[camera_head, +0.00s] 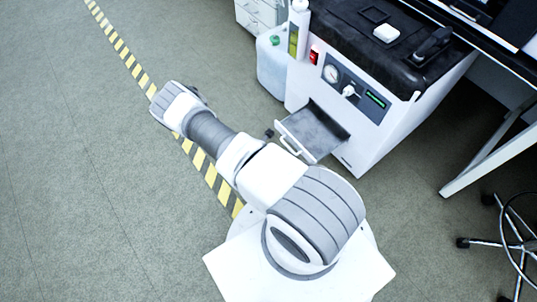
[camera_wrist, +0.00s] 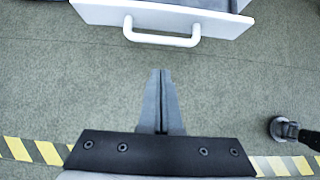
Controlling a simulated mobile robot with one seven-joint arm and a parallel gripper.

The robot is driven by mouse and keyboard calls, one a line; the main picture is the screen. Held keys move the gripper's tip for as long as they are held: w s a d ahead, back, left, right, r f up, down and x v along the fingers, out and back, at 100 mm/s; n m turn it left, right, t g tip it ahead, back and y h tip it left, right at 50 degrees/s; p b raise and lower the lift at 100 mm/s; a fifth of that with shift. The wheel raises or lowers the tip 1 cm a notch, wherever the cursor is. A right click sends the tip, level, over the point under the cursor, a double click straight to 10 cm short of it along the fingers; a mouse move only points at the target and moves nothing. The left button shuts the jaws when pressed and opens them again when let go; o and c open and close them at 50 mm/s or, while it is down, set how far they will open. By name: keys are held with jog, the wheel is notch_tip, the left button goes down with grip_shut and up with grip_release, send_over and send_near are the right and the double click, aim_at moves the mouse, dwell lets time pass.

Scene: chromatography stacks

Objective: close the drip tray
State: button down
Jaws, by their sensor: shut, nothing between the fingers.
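The drip tray (camera_head: 316,131) is a grey shallow drawer with a white front and a white bar handle (camera_head: 290,146). It sticks out, open, from the lower front of a white machine (camera_head: 350,103) in the head view. In the wrist view the tray's white front (camera_wrist: 200,14) and its handle (camera_wrist: 162,38) show at the top. My gripper (camera_wrist: 160,72) is shut and empty, its fingertips pointing at the handle with a gap of floor between. In the head view the gripper's fingers are hidden behind my arm.
A pale jug with a green cap (camera_head: 274,68) stands left of the machine. A black caster (camera_wrist: 284,128) shows at the right of the wrist view. A desk leg (camera_head: 488,158) and a wheeled chair base (camera_head: 515,235) stand at right. The floor at left is clear.

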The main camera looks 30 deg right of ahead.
jog(key=d, duration=0.3)
jog(key=shift+w+d+f+b, duration=0.2)
jog(key=shift+d+f+b, duration=0.1)
jog(key=shift+d, duration=0.1)
send_near(324, 124)
jog(key=f, duration=0.1)
jog(key=d+f, duration=0.1)
jog(key=f, duration=0.1)
jog(key=shift+d+f, duration=0.25)
jog(key=shift+f, duration=0.1)
jog(key=shift+w+d+r, duration=0.1)
jog(key=shift+d, duration=0.55)
